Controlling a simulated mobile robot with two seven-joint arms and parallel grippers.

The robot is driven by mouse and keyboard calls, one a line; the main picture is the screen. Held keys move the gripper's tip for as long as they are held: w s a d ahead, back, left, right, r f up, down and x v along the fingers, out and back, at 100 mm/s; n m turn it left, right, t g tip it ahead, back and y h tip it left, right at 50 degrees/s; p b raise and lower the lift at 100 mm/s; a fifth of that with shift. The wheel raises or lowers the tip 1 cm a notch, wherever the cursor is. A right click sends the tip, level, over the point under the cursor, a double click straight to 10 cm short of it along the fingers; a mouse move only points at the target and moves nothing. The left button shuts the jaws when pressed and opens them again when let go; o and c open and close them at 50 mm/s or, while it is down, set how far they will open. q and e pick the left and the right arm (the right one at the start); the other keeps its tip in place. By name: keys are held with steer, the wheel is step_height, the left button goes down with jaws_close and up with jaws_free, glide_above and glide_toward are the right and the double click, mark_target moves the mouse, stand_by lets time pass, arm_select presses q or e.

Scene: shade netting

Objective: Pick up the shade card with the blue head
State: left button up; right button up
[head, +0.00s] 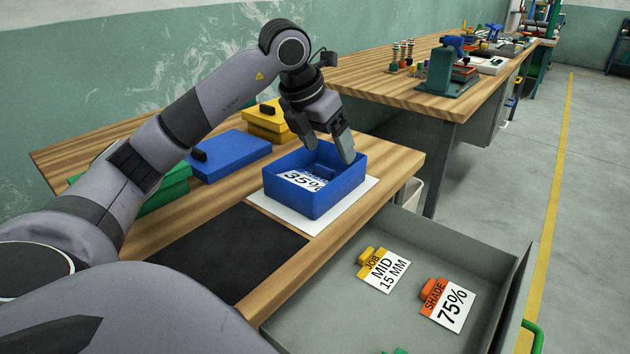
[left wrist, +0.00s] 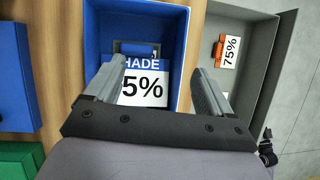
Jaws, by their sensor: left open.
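The shade card with the blue head (head: 301,181) lies inside an open blue box (head: 318,203) on the wooden bench. Its white face reads 35% in the head view. In the left wrist view, the card (left wrist: 150,88) lies in the box, with its blue head (left wrist: 136,47) at the upper end. My left gripper (head: 329,155) is open and empty above the box, pointing down. In the left wrist view its fingers (left wrist: 152,70) frame the card from both sides and partly cover its left edge. My right gripper is not in view.
The open grey drawer (head: 330,310) holds a yellow-headed job card (head: 384,272) and an orange-headed 75% shade card (head: 446,305). Closed blue (head: 232,155), yellow (head: 268,117) and green (head: 165,193) boxes stand along the bench. A dark mat (head: 225,250) lies in front.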

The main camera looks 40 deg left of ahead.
mark_target(324, 168)
arm_select(q)
steer(key=shift+s+a+f+y, duration=0.1)
steer(key=shift+a+f+y, duration=0.1)
steer(key=shift+a, duration=0.35)
steer(key=shift+s+a+f+y, duration=0.1)
steer(key=shift+a+y, duration=0.1)
steer(key=shift+a, duration=0.35)
steer(key=shift+a+f+n+b, duration=0.15)
steer(key=shift+a+n+b, duration=0.15)
steer(key=x, duration=0.6)
steer(key=shift+w+f+b, duration=0.2)
steer(key=shift+b, duration=0.2)
steer(key=c, duration=1.2)
steer(key=shift+r, duration=0.2)
